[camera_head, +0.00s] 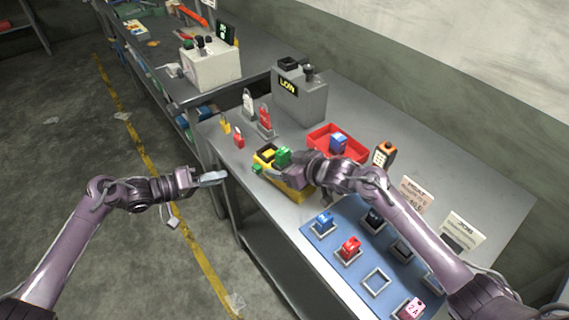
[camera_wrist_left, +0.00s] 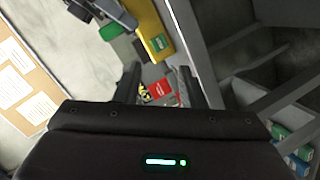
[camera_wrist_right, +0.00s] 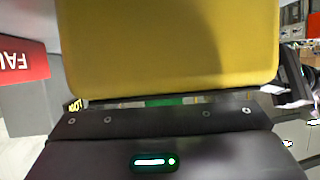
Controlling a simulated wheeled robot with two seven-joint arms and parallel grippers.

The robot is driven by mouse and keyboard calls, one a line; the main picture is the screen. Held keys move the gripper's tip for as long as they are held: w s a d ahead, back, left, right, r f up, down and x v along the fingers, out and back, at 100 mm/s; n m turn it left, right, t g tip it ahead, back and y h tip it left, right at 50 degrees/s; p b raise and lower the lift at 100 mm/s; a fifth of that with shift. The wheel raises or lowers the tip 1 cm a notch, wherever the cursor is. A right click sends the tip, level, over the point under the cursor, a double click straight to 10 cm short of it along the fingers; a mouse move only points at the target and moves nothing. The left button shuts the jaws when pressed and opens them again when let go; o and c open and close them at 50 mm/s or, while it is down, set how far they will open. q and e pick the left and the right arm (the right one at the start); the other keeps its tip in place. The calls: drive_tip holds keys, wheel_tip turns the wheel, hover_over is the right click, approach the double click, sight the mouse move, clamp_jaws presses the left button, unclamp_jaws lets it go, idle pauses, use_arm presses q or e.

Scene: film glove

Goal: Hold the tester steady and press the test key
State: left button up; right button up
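A yellow box with a dark top (camera_head: 266,153), likely the tester, stands near the bench's left edge. A green block (camera_head: 283,156) shows at its top. My right gripper (camera_head: 300,168) is at the box's right side and covers part of it. In the right wrist view a large yellow surface (camera_wrist_right: 168,45) fills the space before the gripper and hides the fingers, so its grip is unclear. My left gripper (camera_head: 216,177) is open and empty, just left of the bench edge. The box also shows in the left wrist view (camera_wrist_left: 150,25). I cannot make out a test key.
A grey box with a LOW display (camera_head: 300,95) stands behind. A red tray (camera_head: 322,130) holds a blue block. An orange handheld device (camera_head: 384,154) stands to its right. A blue mat (camera_head: 345,262) holds several coloured blocks in front.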

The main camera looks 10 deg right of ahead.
use_arm(q)
drive_tip(key=shift+c, duration=0.3)
use_arm(e)
drive_tip(key=c, duration=0.9)
use_arm(q)
clamp_jaws()
idle(0.6)
